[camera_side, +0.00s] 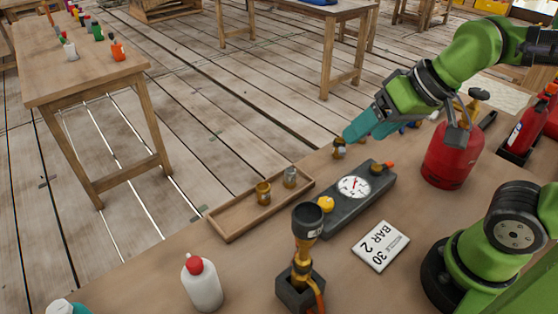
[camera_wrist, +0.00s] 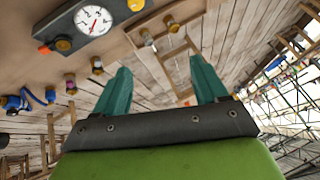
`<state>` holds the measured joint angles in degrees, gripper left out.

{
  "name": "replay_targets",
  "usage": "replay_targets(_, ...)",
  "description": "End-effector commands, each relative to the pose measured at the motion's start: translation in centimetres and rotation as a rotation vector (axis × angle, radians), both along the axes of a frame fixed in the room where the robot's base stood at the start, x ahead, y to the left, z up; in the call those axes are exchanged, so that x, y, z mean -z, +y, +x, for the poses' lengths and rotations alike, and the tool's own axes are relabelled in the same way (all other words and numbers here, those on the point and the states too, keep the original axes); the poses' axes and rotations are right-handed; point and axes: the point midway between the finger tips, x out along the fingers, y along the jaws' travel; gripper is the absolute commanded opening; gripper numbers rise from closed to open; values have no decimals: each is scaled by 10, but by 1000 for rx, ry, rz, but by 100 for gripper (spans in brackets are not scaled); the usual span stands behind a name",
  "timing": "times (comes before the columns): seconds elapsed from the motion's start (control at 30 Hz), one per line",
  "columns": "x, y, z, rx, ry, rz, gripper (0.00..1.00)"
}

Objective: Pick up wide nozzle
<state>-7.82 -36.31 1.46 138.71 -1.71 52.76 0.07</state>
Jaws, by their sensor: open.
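My gripper (camera_side: 352,131) has teal fingers held apart with nothing between them, above the far edge of the bench. It also shows in the wrist view (camera_wrist: 160,64). Another brass fitting with a purple part (camera_wrist: 70,82) stands farther along. A brass piece (camera_side: 263,193) and a silvery piece (camera_side: 290,177) sit in the wooden tray (camera_side: 232,236). I cannot tell which piece is the wide nozzle.
A dark gauge block (camera_side: 343,205) with a white dial and yellow knob lies beside the tray. A torch (camera_side: 307,222) stands upright in a dark holder in front. A red gas canister (camera_side: 449,155), a sign card (camera_side: 381,246) and a white bottle (camera_side: 202,284) are also on the bench.

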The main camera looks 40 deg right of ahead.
Motion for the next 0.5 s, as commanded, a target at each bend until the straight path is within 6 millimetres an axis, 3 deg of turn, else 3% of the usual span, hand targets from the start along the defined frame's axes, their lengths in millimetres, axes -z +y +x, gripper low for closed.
replay_targets(0.03, -9, 24, 7, -79, 35, -25, 72)
replay_targets(0.13, -28, 69, 12, -190, 124, -77, 72)
replay_targets(0.3, -63, 142, 3, -255, 284, -171, 72)
replay_targets(0.4, -85, 176, -10, -218, 370, -213, 72)
replay_targets(0.5, -106, 195, -23, -127, 439, -229, 72)
